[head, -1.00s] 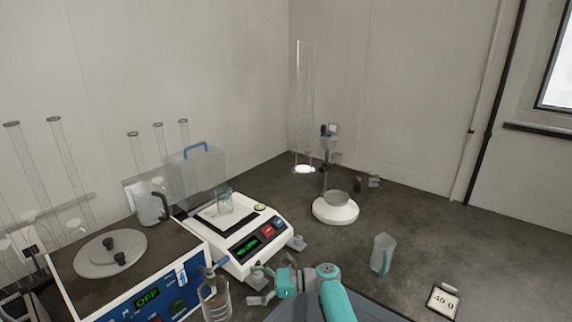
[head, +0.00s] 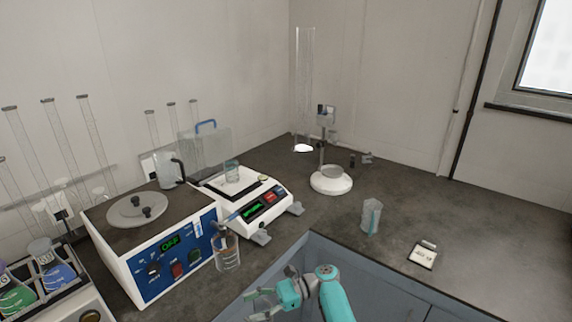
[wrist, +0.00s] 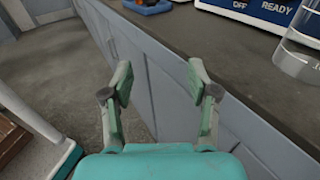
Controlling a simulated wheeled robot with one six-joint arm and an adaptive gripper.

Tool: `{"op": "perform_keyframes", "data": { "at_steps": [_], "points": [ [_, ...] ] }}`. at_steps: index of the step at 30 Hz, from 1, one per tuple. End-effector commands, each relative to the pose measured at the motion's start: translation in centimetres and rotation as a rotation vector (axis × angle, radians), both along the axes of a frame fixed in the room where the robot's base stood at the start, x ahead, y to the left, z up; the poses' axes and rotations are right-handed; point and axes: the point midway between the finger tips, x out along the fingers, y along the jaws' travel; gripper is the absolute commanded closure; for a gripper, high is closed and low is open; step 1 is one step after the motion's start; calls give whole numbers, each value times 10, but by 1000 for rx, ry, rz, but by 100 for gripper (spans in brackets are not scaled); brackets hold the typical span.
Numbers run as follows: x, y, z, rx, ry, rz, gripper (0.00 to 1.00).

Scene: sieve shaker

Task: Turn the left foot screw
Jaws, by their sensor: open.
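The screws themselves are too small to make out. My gripper (head: 262,302) is open and empty, in front of the bench and well apart from the left foot. In the wrist view my gripper's fingers (wrist: 160,80) are spread before the grey cabinet fronts; no foot shows there.
A blue-fronted device (head: 172,262) stands left of the balance. The glass of liquid (head: 226,250) stands near the bench edge, also in the wrist view (wrist: 298,52). A rack of coloured bottles (head: 45,280) is at far left. The bench front edge (head: 310,234) lies beyond my gripper.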

Motion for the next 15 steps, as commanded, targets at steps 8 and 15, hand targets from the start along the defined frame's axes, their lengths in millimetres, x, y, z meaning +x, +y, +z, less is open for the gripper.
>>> {"op": "perform_keyframes", "data": {
  "at_steps": [8, 15],
  "points": [
    [-17, -2, -53, -62, -64, -72, 40],
    [-48, -11, -124, -165, -175, -168, 40]
  ]
}}
